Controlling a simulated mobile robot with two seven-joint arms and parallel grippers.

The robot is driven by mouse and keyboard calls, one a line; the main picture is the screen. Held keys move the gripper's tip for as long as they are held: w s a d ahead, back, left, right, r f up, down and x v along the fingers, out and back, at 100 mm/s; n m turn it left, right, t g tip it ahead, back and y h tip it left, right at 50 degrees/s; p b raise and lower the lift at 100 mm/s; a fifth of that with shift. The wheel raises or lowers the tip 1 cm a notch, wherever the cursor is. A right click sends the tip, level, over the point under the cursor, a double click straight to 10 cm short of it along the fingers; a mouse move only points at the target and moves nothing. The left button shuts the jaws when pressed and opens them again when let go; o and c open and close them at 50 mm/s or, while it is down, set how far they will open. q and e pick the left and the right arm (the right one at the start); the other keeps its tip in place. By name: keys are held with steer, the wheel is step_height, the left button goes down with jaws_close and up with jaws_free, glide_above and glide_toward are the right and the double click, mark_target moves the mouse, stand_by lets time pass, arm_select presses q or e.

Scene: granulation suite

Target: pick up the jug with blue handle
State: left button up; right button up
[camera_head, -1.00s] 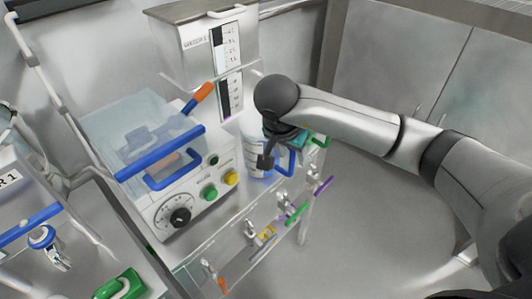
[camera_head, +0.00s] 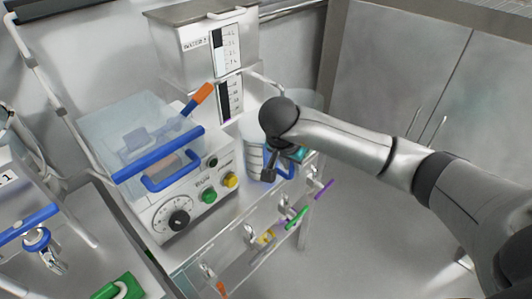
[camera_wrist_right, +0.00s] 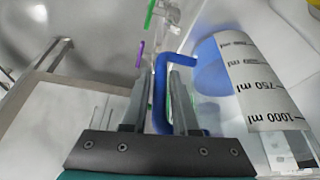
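The jug with blue handle (camera_head: 254,157) stands on the bench to the right of the white machine, partly hidden behind my right arm. It is a clear-to-white measuring jug with dark marks. In the right wrist view the jug (camera_wrist_right: 268,85) fills the right side, with volume lettering. Its blue handle (camera_wrist_right: 160,92) lies between the two fingers of my right gripper (camera_wrist_right: 160,100). The fingers stand apart with narrow gaps beside the handle, and I see no firm grip. In the head view the right gripper (camera_head: 269,174) is at the handle. My left gripper is not in view.
The white machine (camera_head: 190,200) with a clear, blue-edged lid stands close left of the jug. A steel tank (camera_head: 205,50) is behind. Several valves with coloured levers (camera_head: 297,217) line the front edge. Floor to the right is free.

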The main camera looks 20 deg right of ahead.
jaws_close()
steer(key=shift+r, duration=0.1)
stand_by(0.9)
